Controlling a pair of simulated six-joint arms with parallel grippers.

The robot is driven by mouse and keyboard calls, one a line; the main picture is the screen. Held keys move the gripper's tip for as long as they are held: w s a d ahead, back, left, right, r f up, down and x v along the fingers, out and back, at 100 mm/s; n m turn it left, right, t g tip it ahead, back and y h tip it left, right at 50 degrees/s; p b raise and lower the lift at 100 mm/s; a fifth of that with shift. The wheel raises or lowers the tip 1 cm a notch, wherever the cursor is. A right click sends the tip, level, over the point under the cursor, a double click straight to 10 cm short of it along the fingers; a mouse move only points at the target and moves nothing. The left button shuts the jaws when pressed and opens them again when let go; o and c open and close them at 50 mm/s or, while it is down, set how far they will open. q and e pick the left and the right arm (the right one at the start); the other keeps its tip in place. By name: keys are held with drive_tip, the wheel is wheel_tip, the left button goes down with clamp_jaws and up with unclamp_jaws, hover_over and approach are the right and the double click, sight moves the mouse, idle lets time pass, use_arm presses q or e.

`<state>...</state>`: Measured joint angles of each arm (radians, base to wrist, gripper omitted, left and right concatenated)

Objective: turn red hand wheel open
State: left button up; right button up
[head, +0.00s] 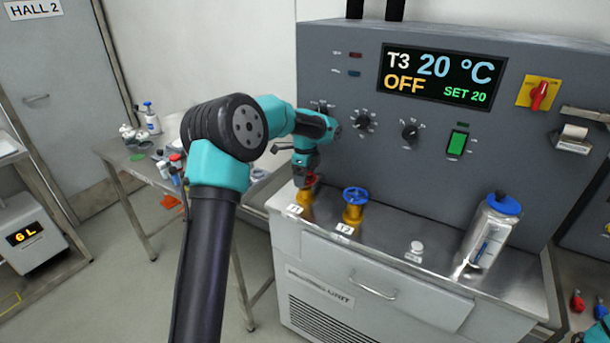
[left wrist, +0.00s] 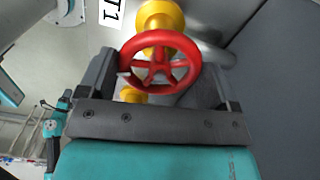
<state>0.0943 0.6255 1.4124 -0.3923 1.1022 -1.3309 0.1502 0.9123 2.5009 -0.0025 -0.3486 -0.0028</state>
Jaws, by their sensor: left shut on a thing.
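The red hand wheel (head: 311,181) sits on a yellow valve (head: 304,197) at the left end of the metal bench, mostly hidden under my left gripper (head: 307,178) in the head view. In the left wrist view the red hand wheel (left wrist: 159,68) shows whole, with its spokes, and the yellow valve body (left wrist: 160,16) is behind it. The fingers of my left gripper (left wrist: 163,82) stand on both sides of the wheel rim and are shut on it.
A blue hand wheel (head: 355,195) on another yellow valve stands just right of the red one. A steel flask with a blue cap (head: 490,235) stands at the bench's right. A control panel (head: 440,80) reading 20 °C and OFF rises behind.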

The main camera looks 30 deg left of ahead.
use_arm(q)
drive_tip(key=n, duration=0.5)
drive_tip(key=shift+n, duration=0.3)
drive_tip(key=n, duration=1)
drive_tip(key=shift+n, duration=0.4)
drive_tip(key=n, duration=0.5)
drive_tip(key=shift+n, duration=0.3)
drive_tip(key=n, duration=1.2)
drive_tip(key=shift+n, duration=0.3)
drive_tip(key=n, duration=0.4)
drive_tip(key=shift+n, duration=2.2)
